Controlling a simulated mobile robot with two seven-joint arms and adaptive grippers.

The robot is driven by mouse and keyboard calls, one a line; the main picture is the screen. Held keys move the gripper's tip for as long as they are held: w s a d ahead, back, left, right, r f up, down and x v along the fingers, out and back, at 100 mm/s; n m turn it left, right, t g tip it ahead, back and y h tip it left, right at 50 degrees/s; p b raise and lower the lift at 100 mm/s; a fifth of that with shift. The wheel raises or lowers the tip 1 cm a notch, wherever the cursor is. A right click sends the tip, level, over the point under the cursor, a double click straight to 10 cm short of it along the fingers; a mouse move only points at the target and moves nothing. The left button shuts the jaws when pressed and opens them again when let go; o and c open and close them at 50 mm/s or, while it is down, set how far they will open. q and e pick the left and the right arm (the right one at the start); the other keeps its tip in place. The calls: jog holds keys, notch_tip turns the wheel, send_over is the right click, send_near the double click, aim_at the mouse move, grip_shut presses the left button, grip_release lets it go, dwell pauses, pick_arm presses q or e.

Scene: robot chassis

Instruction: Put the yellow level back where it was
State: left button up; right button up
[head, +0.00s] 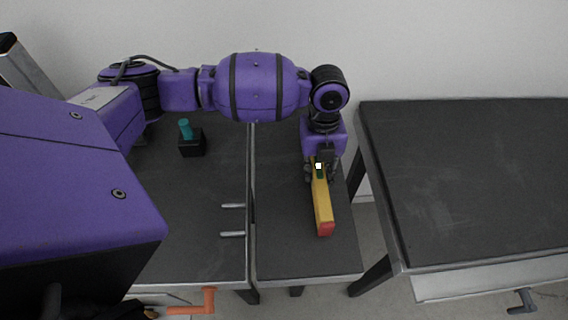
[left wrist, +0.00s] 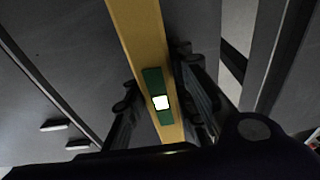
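The yellow level (head: 323,205) is a long yellow bar with a red end facing the front. It is over the narrow middle dark table (head: 285,245), pointing from back to front. My left gripper (head: 320,172) is at its back part, with its fingers on both sides of the bar and seemingly shut on it. In the left wrist view the level (left wrist: 137,35) runs between the fingers (left wrist: 157,88), with its green part and a bright white square between them. Whether the level touches the table is unclear. My right gripper is not in view.
A black block with a teal peg (head: 191,142) stands on the left table (head: 200,215). Two light metal pins (head: 232,234) are near that table's right edge. An orange handle (head: 205,302) is at the front. The right table (head: 470,180) is bare, across a gap.

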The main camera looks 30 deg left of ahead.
pick_arm(q)
jog(key=o, duration=0.4)
jog(key=shift+r, duration=0.1)
jog(key=shift+c, duration=0.2)
jog(key=r, duration=0.8)
jog(key=w+r, duration=0.1)
jog(key=r, duration=0.3)
jog(key=shift+w+a+r+p, duration=0.1)
jog(key=shift+a+p, duration=0.25)
jog(key=shift+a, duration=0.05)
